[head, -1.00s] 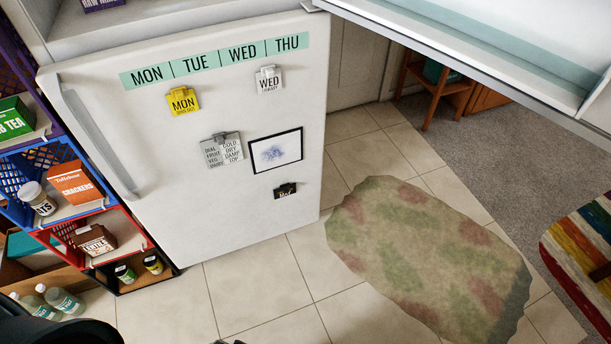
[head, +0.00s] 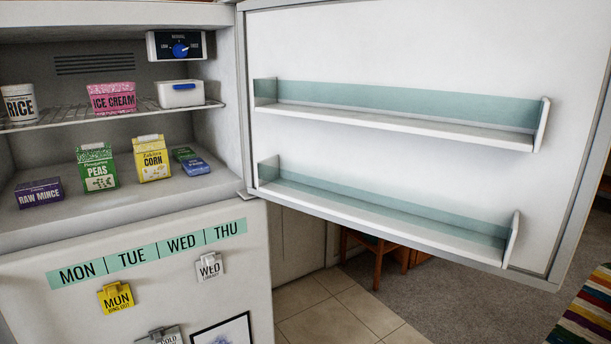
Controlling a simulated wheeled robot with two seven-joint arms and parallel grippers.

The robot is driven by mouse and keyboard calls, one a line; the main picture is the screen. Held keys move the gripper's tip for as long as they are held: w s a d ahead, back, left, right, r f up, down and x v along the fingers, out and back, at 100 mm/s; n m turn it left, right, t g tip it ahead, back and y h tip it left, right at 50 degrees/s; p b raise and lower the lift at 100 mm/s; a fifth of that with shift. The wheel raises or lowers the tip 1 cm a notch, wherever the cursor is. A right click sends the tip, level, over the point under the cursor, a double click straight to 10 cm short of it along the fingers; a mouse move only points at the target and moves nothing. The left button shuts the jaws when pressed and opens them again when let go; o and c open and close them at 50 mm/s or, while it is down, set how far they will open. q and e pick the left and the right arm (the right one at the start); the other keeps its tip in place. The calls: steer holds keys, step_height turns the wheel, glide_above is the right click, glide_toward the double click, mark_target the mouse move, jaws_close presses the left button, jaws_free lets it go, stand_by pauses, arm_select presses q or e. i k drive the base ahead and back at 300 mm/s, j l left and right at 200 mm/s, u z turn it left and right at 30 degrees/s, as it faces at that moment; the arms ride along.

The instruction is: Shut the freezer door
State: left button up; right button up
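The freezer door (head: 400,55) stands wide open, swung out to the right from its hinge side beside the compartment. Its inner face shows, with two empty shelves that have clear teal fronts. The freezer compartment (head: 110,205) is open at the left. It holds a rice tub (head: 19,103), an ice cream box (head: 112,98), a white container (head: 180,94), raw mince (head: 39,193), peas (head: 97,168), corn (head: 152,159) and small blue and green packs (head: 190,162). Neither of my grippers is in view.
The lower fridge door (head: 235,265) is shut and carries day labels and magnets. Tiled floor (head: 335,310) and grey carpet (head: 455,305) lie below the freezer door. A wooden stool (head: 375,255) stands behind it, and a striped rug (head: 590,315) lies at right.

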mark_target(476, 135)
steer(key=i+l+u, duration=0.3)
steer(key=l, duration=0.25)
steer(key=l+u, duration=0.3)
steer(key=l, duration=0.3)
steer(key=i+l+u, duration=0.15)
steer(key=l+u, duration=0.15)
steer(key=l, duration=0.35)
steer(key=l+u, duration=0.3)
steer(key=l, duration=0.3)
steer(key=l+u, duration=0.3)
steer(key=l, duration=0.35)
steer(key=k+l+u, duration=0.2)
steer(key=l+u, duration=0.15)
steer(key=l, duration=0.25)
steer(key=k+l+u, duration=0.3)
steer(key=l, duration=0.35)
steer(key=i, duration=0.1)
